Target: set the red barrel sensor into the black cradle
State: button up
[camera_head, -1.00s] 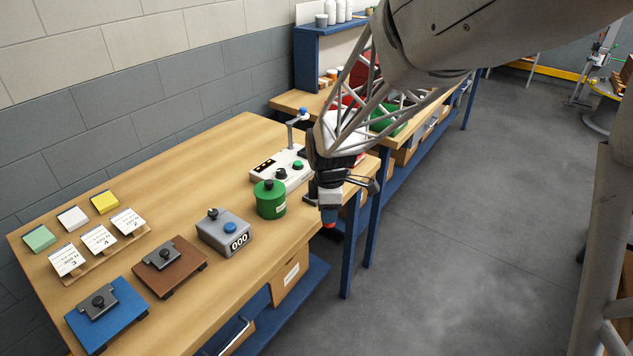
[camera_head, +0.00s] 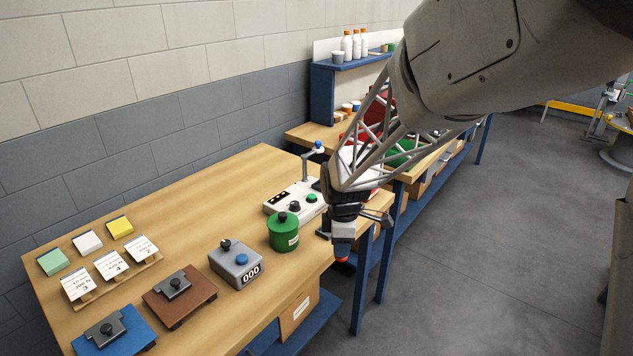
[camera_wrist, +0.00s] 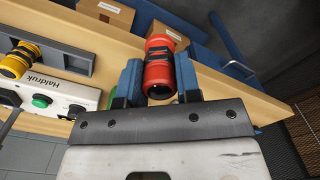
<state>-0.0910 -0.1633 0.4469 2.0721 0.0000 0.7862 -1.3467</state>
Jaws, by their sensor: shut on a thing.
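The red barrel sensor (camera_wrist: 158,70), a red cylinder with black bands, is held between the blue fingers of my gripper (camera_wrist: 157,80) in the wrist view. In the head view my gripper (camera_head: 343,240) hangs at the front edge of the bench, with the red tip (camera_head: 342,259) of the sensor below it. A dark tray-like piece (camera_wrist: 66,62), which looks like the black cradle, lies left of the held sensor in the wrist view. A yellow-and-black barrel (camera_wrist: 20,58) lies at its left end. In the head view my gripper mostly hides this area.
A white control box (camera_wrist: 62,97) with a green button stands beside the dark piece. A green canister (camera_head: 283,232) and a grey counter box (camera_head: 236,264) stand left of my gripper. The wooden bench (camera_head: 190,205) is clear in its middle.

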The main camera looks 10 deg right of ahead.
jog(key=w+r, duration=0.2)
jog(key=w, duration=0.7)
jog(key=w+r, duration=0.2)
jog(key=w, duration=0.7)
jog(key=shift+w+d+r+m, duration=0.15)
jog(key=shift+w+r+m, duration=0.15)
jog(key=shift+w+r, duration=0.05)
jog(key=w, duration=0.5)
jog(key=w+f, duration=0.1)
jog(key=w, duration=0.4)
jog(key=w+a, duration=0.1)
jog(key=w, duration=0.5)
jog(key=shift+f, duration=0.25)
jog(key=shift+f, duration=1.75)
jog(key=shift+f, duration=0.35)
